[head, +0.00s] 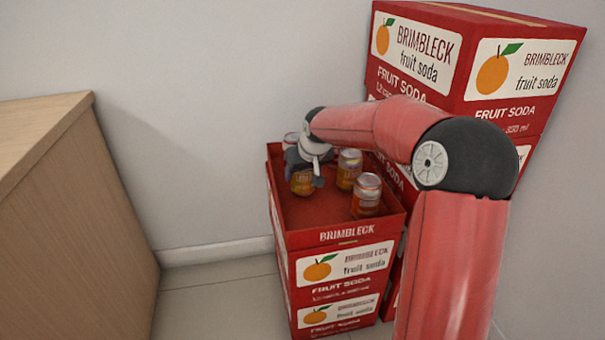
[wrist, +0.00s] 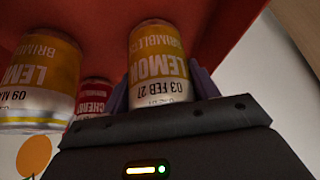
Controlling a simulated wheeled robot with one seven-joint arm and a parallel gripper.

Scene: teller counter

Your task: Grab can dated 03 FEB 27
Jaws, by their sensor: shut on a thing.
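The can dated 03 FEB 27 (wrist: 160,68), with a yellow LEMON label, sits between the two fingers of my gripper (wrist: 163,88) in the wrist view, its print upside down there. My gripper is shut on it. In the head view my gripper (head: 312,170) is over the far left part of the open red crate (head: 330,238), with the held can (head: 302,184) below it. I cannot tell whether the can's base touches the crate floor. Another LEMON can (wrist: 42,78), dated 09 MA with the rest cut off, stands beside it. A red CHERRY can (wrist: 94,96) is partly hidden.
Two more cans, one in the middle (head: 349,169) and one at the near right (head: 366,195), stand in the crate. Tall red soda boxes (head: 420,48) rise behind it on the right. A wooden counter (head: 90,200) is at left, with free floor between.

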